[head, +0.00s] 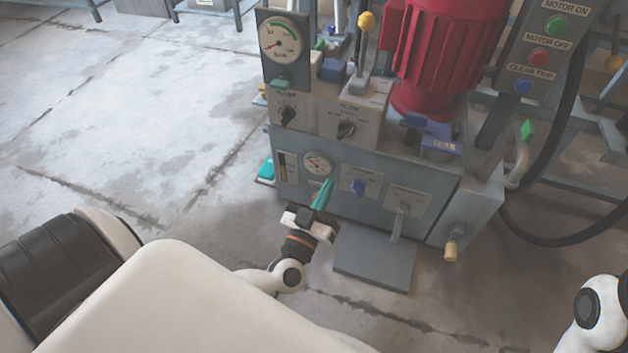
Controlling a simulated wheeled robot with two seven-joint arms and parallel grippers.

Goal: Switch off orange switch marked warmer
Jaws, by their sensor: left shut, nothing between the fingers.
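My left gripper (325,186) is shut and empty, its teal fingers at the lower front panel of the grey machine (335,160). It is just below a small round gauge (318,162) and left of a blue switch (358,187). A small bit of orange shows beside the fingers, which may be the warmer switch. The fingers hide most of that spot, so I cannot read its label, tell its position or tell whether the fingers touch it. My right gripper is out of view; only part of my right arm shows at the lower right.
A grey lever (398,222) sticks out right of the blue switch. Black knobs (287,115) and a large gauge (281,39) sit higher up. A red motor (447,55) stands on top, with a push-button box (541,55) at right. The floor at left is clear.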

